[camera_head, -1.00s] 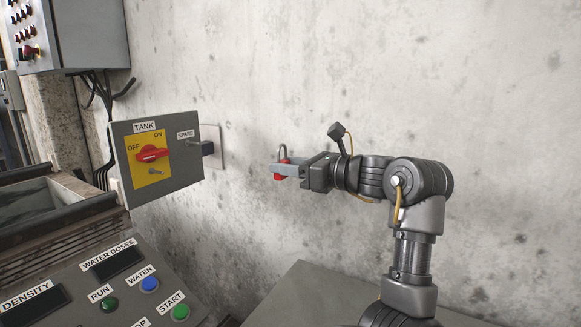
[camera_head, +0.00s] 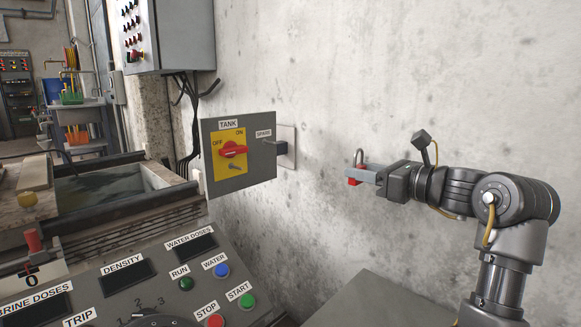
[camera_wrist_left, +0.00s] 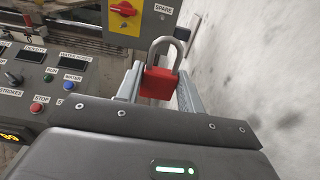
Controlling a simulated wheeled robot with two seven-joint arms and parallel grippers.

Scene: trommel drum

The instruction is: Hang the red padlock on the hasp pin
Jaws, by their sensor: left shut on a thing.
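The red padlock (camera_head: 354,181) has a silver shackle that points up. My left gripper (camera_head: 362,174) is shut on its red body, in front of the concrete wall. In the left wrist view the padlock (camera_wrist_left: 160,83) sits upright between the two fingers. The grey TANK panel (camera_head: 262,172) is to the left of the gripper, with a clear gap between. A small metal pin (camera_head: 236,167), which looks like the hasp pin, sticks out of its yellow plate below the red rotary switch (camera_head: 233,149). The padlock is apart from it. My right gripper is not seen.
A control desk (camera_head: 150,295) with buttons lies below. A grey cabinet (camera_head: 185,35) with hanging cables is above. The wall around the gripper is bare.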

